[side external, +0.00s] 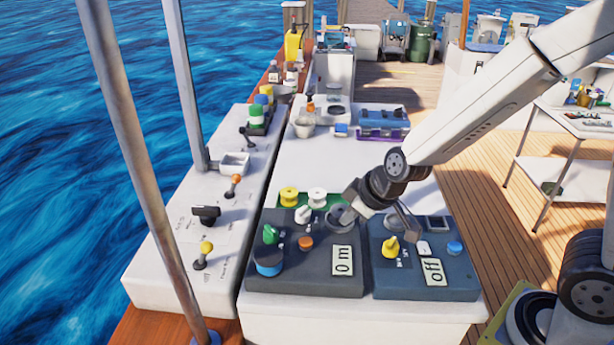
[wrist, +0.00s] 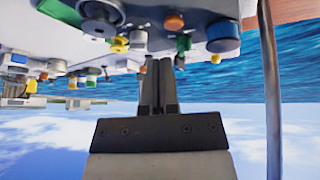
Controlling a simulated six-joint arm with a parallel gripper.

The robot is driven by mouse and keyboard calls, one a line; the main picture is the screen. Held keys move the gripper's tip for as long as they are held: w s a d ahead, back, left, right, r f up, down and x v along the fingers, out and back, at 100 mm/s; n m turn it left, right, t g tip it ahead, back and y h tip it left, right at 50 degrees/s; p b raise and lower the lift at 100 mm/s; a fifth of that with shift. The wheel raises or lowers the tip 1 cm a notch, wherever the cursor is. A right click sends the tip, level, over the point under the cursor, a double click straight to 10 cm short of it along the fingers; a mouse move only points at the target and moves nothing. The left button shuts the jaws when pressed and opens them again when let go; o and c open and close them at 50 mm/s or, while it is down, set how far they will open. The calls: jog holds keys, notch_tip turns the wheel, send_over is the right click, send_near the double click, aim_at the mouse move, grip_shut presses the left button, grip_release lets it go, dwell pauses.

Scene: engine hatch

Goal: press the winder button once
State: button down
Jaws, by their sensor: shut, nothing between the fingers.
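The left dark control panel (side external: 318,283) has a "0 m" display (side external: 342,261), a blue knob (side external: 269,261), a green knob (side external: 270,234), a white knob (side external: 303,214), an orange button (side external: 306,243) and a round grey dial (side external: 341,217). I cannot read which control is labelled winder. My gripper (side external: 347,204) is above the panel's back right part, by the dial; its tips are hard to make out there. In the wrist view, which is upside down, my gripper (wrist: 158,65) is shut and empty. The orange button (wrist: 174,21) and green knob (wrist: 183,44) show beyond the fingers.
A second panel (side external: 420,280) to the right has an "off" display (side external: 433,271), a yellow knob (side external: 390,246) and a blue button (side external: 455,248). A white console (side external: 165,270) with levers and a pole (side external: 140,160) are at left.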

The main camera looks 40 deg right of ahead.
aim_at(309, 243)
jog(key=w+a+r+n+t+h, duration=0.1)
jog(key=w+a+n+t, duration=0.2)
jog(key=w, duration=0.4)
jog(key=shift+w+a+r+n+h, duration=0.2)
jog(key=shift+a+r+n+h, duration=0.15)
jog(key=shift+n, duration=0.25)
jog(key=shift+f, duration=0.15)
jog(key=shift+f, duration=4.2)
jog(key=shift+f, duration=0.15)
jog(key=shift+f, duration=0.25)
